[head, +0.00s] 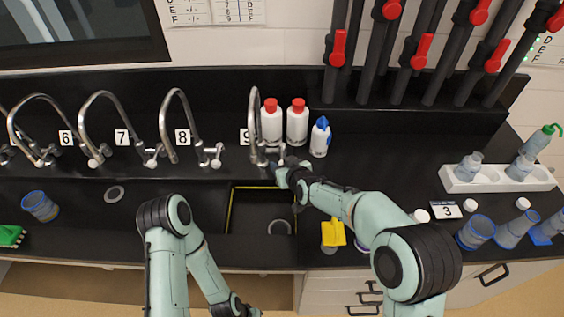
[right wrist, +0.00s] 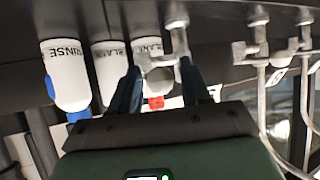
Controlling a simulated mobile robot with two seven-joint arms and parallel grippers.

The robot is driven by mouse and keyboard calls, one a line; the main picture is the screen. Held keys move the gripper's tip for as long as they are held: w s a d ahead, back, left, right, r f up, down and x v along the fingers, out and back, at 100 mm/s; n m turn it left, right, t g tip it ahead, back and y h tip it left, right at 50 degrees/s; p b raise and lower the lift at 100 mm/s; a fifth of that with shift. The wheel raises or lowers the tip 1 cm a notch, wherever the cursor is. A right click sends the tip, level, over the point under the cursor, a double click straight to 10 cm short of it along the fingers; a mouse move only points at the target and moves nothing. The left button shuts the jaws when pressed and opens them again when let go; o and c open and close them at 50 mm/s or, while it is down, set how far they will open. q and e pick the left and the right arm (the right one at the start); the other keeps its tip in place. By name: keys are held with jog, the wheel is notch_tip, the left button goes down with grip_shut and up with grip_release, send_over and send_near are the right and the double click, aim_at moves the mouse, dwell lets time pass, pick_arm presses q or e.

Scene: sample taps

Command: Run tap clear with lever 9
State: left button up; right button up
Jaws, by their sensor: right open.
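Tap 9 (head: 255,115), a tall curved metal faucet beside the label 9 (head: 244,137), stands at the back of the counter above a dark sink (head: 250,212). My right gripper (head: 279,168) is at its base, partly hiding its lever. In the right wrist view, the two dark fingers of the gripper (right wrist: 160,88) are apart, with the tap's metal lever (right wrist: 160,78) showing between them. I cannot tell whether a finger touches it. My left arm reaches the bottom edge of the head view, and its gripper is out of frame.
Two red-capped bottles (head: 297,122) and a blue-topped rinse bottle (head: 320,137) stand close right of the tap. The rinse bottle also shows in the right wrist view (right wrist: 66,80). Taps 6, 7 and 8 (head: 175,125) stand left. A yellow item (head: 334,232) lies right of the sink.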

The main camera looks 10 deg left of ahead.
dwell(0.3)
jog(key=shift+w+d, duration=0.6)
jog(key=shift+d, duration=0.3)
jog(key=shift+w+d, duration=0.65)
jog(key=shift+d, duration=0.2)
jog(key=shift+w+d, duration=0.6)
jog(key=shift+d, duration=0.3)
jog(key=shift+s+a, duration=0.1)
jog(key=shift+a, duration=0.05)
dwell(1.3)
